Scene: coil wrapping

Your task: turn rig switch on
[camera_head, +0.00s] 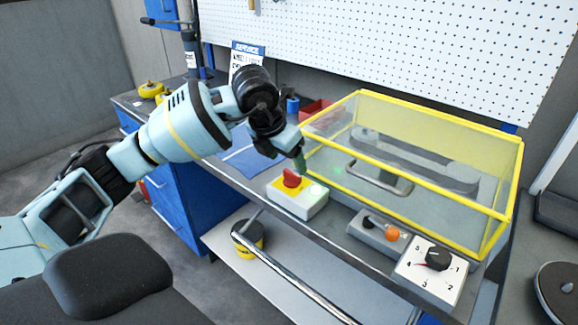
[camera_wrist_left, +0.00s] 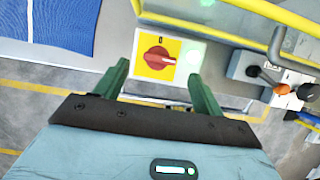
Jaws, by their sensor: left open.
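The rig switch is a white box (camera_head: 312,207) with a yellow plate and a red rotary knob (camera_head: 291,178), at the bench's front edge in the head view. A green lamp (camera_head: 316,190) glows on its top. In the left wrist view the red knob (camera_wrist_left: 158,57) lies ahead between my fingers, with its pale mark pointing right. My left gripper (camera_head: 299,160) is above and just behind the knob in the head view. In the left wrist view the left gripper (camera_wrist_left: 160,80) is open, with its green fingers either side of the knob and nothing held. My right gripper is not in view.
A yellow-framed clear guard (camera_head: 430,150) with a handle stands right of the switch, over a grey mechanism. A lever box with an orange knob (camera_head: 393,234) and a numbered dial box (camera_head: 437,259) sit farther right. A metal rail (camera_head: 300,285) runs along the bench front.

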